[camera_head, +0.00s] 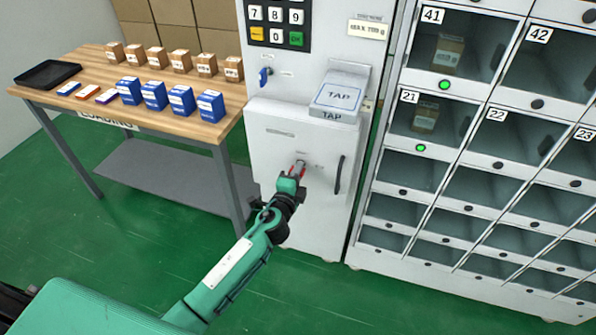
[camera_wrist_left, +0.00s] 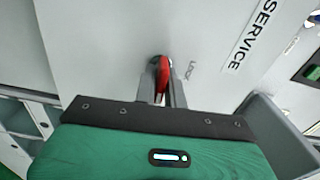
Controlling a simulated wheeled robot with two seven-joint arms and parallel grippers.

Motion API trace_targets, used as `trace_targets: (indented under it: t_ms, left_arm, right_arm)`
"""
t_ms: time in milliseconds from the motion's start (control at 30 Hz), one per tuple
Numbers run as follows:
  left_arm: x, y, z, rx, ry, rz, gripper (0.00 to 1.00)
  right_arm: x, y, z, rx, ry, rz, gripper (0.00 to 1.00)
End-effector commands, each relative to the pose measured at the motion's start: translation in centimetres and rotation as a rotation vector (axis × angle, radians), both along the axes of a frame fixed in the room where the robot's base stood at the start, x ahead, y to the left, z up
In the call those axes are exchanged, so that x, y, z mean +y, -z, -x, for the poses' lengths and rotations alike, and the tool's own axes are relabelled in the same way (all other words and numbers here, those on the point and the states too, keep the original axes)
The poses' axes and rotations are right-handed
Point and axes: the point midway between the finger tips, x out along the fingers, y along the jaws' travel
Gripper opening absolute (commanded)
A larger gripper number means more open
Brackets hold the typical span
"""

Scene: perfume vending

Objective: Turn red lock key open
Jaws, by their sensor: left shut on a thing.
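The red lock key (camera_head: 299,167) sits on the lower white door of the vending machine (camera_head: 285,190). In the left wrist view the red key (camera_wrist_left: 162,76) stands out from the door between my finger tips, next to a small "LOCK" label. My left gripper (camera_head: 296,172) is at the key, shut on it, and it also shows in the left wrist view (camera_wrist_left: 162,90). The fingers hide the lower part of the key. My right gripper is not in view.
A black door handle (camera_head: 339,174) is right of the key. A grey TAP reader (camera_head: 341,93) juts out above, and a blue key (camera_head: 265,76) sits upper left. A wooden table (camera_head: 92,75) with boxes stands left; lockers (camera_head: 448,150) stand right.

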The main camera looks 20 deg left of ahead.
Motion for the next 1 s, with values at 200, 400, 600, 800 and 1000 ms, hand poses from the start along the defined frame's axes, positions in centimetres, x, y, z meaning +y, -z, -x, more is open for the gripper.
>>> trace_targets:
  t_ms: [200,400,600,800,1000]
  left_arm:
    - [-0.08,0.04,0.01,-0.002,0.001,-0.061,0.0]
    - [-0.09,0.08,0.02,-0.002,0.001,-0.079,0.0]
    - [-0.1,0.1,0.02,-0.002,0.002,-0.079,0.0]
    - [-0.1,0.1,0.02,-0.002,0.002,-0.078,0.27]
    - [-0.06,0.09,0.01,-0.002,0.001,-0.077,0.31]
  right_arm:
    - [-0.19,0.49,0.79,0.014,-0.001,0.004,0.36]
    - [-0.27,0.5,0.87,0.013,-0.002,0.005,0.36]
    - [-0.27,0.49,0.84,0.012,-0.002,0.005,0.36]
    - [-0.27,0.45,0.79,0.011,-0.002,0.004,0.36]
    - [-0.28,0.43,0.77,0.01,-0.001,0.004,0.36]
